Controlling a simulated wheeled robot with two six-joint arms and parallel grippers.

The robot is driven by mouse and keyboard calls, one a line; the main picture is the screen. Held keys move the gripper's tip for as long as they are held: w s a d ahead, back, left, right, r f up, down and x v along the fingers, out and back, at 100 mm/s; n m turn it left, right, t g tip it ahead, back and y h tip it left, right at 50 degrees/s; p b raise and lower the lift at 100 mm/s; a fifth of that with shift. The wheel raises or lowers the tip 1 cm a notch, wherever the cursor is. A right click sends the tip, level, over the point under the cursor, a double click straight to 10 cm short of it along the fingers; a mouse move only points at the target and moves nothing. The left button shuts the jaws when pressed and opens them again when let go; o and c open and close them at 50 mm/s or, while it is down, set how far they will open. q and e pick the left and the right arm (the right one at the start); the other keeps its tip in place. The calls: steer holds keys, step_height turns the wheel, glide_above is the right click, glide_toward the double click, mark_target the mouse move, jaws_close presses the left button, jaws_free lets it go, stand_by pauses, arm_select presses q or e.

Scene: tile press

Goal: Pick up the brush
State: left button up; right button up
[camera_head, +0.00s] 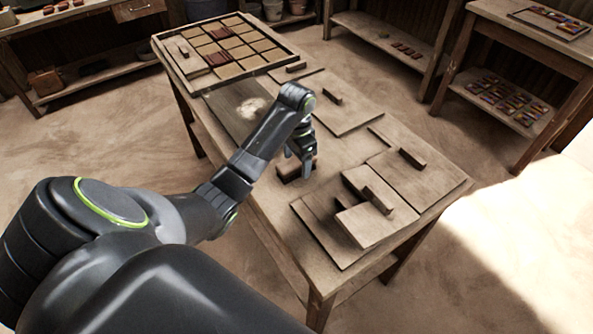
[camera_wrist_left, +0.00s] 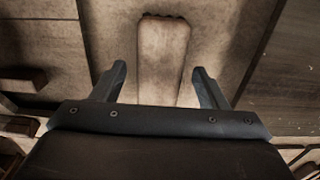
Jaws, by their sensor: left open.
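The brush appears to be the small brown block (camera_head: 288,173) lying on the wooden workbench, partly hidden behind my left gripper in the head view. In the left wrist view its pale, worn wooden top (camera_wrist_left: 163,58) lies lengthwise ahead of and between the two fingers. My left gripper (camera_head: 303,168) points down at the block. In the left wrist view the left gripper (camera_wrist_left: 160,85) is open, with a finger on either side of the block's line and visible gaps. I cannot tell its exact height above the block. My right gripper is not in view.
Several flat boards with handle blocks (camera_head: 370,215) lie on the workbench (camera_head: 290,240) near the gripper. A framed tray of tiles (camera_head: 160,45) sits at the far end. Shelves (camera_head: 440,75) with coloured tiles stand to the right.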

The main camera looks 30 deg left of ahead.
mark_target(296, 160)
arm_select(q)
steer(key=shift+f, duration=0.85)
steer(key=shift+r, duration=0.1)
steer(key=c, duration=1.1)
steer(key=shift+r, duration=0.65)
step_height(296, 160, up, 9)
steer(key=p, duration=0.7)
steer(key=shift+f+p, duration=0.15)
steer(key=shift+p, duration=0.15)
